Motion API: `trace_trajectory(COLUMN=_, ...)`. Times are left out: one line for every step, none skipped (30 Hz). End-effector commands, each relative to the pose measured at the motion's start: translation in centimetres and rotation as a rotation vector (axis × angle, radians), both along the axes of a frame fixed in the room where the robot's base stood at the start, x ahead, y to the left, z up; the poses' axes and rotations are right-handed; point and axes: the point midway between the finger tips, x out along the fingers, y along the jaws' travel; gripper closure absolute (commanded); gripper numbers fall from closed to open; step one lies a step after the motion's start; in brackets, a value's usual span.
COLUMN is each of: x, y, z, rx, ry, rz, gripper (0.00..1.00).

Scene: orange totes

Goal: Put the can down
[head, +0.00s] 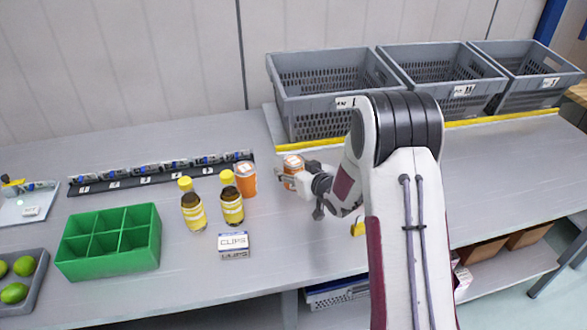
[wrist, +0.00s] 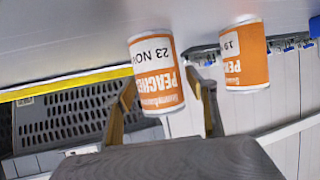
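An orange and white can (head: 292,166) with a peach label stands between the fingers of my gripper (head: 290,176), just left of my wrist in the head view. Part of the can is hidden by the gripper in the head view.
A second orange can (head: 247,181) stands close by on the left. Two yellow-capped bottles (head: 193,212) (head: 231,205), a clips box (head: 234,245) and a green divided bin (head: 110,242) are further left. Grey crates (head: 330,95) stand behind, beyond a yellow-edged strip (head: 315,146).

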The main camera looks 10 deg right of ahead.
Motion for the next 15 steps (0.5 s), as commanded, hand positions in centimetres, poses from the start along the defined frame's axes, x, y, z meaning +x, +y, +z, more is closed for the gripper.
trace_trajectory(x=0.0, y=0.0, z=0.1, rx=0.000, ry=0.000, rz=0.000, gripper=0.44)
trace_trajectory(x=0.0, y=0.0, z=0.1, rx=0.000, ry=0.000, rz=0.000, gripper=0.44)
trace_trajectory(x=0.0, y=0.0, z=0.2, rx=0.000, ry=-0.001, rz=0.000, gripper=0.44)
trace_trajectory(x=0.0, y=0.0, z=0.3, rx=-0.001, ry=-0.001, rz=0.000, gripper=0.44)
trace_trajectory(x=0.0, y=0.0, z=0.4, rx=-0.001, ry=-0.001, rz=0.000, gripper=0.44)
trace_trajectory(x=-0.2, y=-0.1, z=0.4, rx=0.000, ry=-0.001, rz=0.000, gripper=0.44)
trace_trajectory(x=-0.3, y=-0.1, z=0.5, rx=0.000, ry=-0.001, rz=0.000, gripper=0.44)
trace_trajectory(x=-0.5, y=-0.1, z=0.5, rx=-0.001, ry=-0.001, rz=0.000, gripper=0.44)
trace_trajectory(x=-0.7, y=-0.2, z=0.6, rx=0.000, ry=0.000, rz=0.000, gripper=0.44)
trace_trajectory(x=-0.9, y=-0.2, z=0.7, rx=0.000, ry=0.001, rz=0.000, gripper=0.44)
trace_trajectory(x=-1.2, y=-0.3, z=0.8, rx=0.000, ry=0.001, rz=0.000, gripper=0.44)
trace_trajectory(x=-1.5, y=-0.4, z=0.9, rx=0.000, ry=0.000, rz=0.000, gripper=0.44)
trace_trajectory(x=-1.7, y=-0.4, z=1.1, rx=0.000, ry=0.000, rz=0.000, gripper=0.44)
trace_trajectory(x=-2.0, y=-0.5, z=1.2, rx=0.000, ry=0.000, rz=-0.001, gripper=0.44)
trace_trajectory(x=-2.4, y=-0.6, z=1.4, rx=0.000, ry=-0.001, rz=-0.001, gripper=0.44)
